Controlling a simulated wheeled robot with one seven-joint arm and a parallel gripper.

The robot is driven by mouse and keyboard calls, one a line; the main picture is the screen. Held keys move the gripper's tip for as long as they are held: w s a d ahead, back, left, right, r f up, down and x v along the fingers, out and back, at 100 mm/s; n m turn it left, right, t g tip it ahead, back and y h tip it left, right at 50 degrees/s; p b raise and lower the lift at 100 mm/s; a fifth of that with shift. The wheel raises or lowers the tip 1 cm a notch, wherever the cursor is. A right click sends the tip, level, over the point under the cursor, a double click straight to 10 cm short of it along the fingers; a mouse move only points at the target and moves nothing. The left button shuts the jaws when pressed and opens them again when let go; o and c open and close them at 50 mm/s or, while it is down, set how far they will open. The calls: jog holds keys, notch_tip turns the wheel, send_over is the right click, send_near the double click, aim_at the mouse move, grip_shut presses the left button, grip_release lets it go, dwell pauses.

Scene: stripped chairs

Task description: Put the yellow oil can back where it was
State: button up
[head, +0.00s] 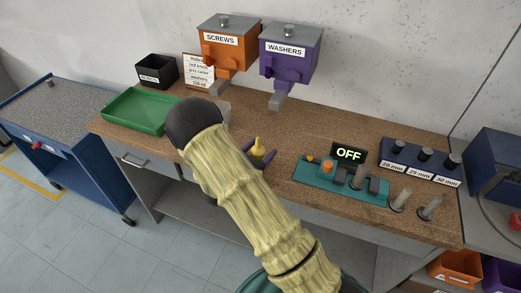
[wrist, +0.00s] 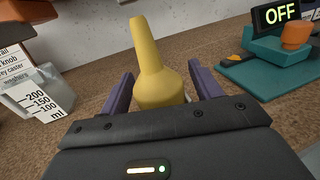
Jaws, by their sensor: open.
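The yellow oil can (head: 257,148) stands on the brown workbench top, partly hidden by my arm in the head view. In the wrist view the oil can (wrist: 150,55) shows its tapering spout pointing up and its wider body low between my fingers. My gripper (head: 261,155) is open, with one purple finger on each side of the can. In the wrist view a small gap shows beside the left finger of my gripper (wrist: 161,80); contact on the right side is hard to tell. The can's base is hidden behind the gripper body.
A clear measuring cup (wrist: 38,93) stands left of the can. A teal fixture (head: 340,178) with an OFF display (head: 348,153) is to the right. A green tray (head: 140,112), black bin (head: 156,71), orange screws dispenser (head: 226,45) and purple washers dispenser (head: 289,55) stand further off.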

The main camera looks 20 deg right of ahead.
jog(key=shift+r, duration=0.2)
jog(key=b+v, duration=0.2)
jog(key=v, duration=1)
